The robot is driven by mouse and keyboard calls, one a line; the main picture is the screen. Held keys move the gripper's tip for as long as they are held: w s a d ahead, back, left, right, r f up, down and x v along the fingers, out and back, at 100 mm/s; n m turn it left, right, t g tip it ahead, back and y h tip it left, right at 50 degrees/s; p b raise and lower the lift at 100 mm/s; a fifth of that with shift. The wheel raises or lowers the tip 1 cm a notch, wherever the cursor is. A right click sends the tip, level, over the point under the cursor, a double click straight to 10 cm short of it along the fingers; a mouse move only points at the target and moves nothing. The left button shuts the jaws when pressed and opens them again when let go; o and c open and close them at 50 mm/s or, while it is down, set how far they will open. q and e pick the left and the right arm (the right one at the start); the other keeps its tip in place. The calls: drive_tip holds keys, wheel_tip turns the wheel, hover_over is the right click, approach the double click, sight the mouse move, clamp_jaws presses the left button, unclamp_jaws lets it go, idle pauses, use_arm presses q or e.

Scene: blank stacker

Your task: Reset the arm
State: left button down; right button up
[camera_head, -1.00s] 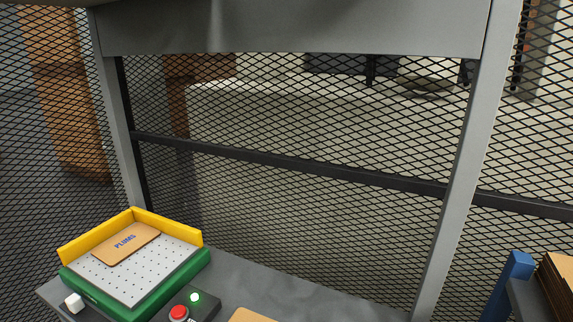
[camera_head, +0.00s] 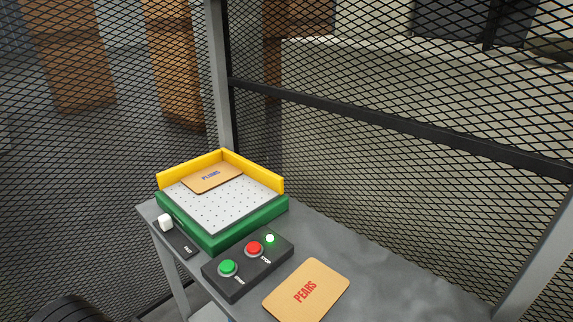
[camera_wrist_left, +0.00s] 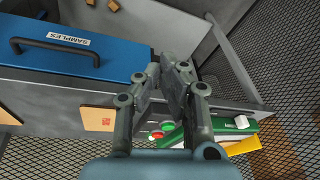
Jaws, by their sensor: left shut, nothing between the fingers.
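My left gripper (camera_wrist_left: 176,68) shows in the left wrist view with its fingers drawn together and nothing between them. It is apart from the table and the things on it. In the head view, neither gripper can be made out. My right gripper is in neither view.
A green stacker tray (camera_head: 222,236) with yellow walls holds a PLUMS card (camera_head: 212,177). Beside it are a button box (camera_head: 240,278), a white-knobbed switch (camera_head: 166,222) and a PEARS card (camera_head: 307,290). A blue SAMPLES lid (camera_wrist_left: 110,62) shows in the wrist view. Mesh fencing (camera_head: 400,170) stands behind.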

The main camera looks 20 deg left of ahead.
use_arm(q)
drive_tip(key=s+a+f+g+b, duration=0.1)
drive_tip(key=s+f+b, duration=0.25)
drive_tip(key=f, duration=0.95)
drive_tip(key=s+a+f+b, duration=0.1)
drive_tip(key=s+f+b, duration=0.25)
drive_tip(key=f, duration=0.95)
drive_tip(key=s+f+g+b, duration=0.1)
drive_tip(key=s+f+b, duration=0.5)
drive_tip(key=s+f, duration=0.9)
wheel_tip(320, 180, down, 2)
drive_tip(key=shift+a+f, duration=0.15)
drive_tip(key=shift+f, duration=0.1)
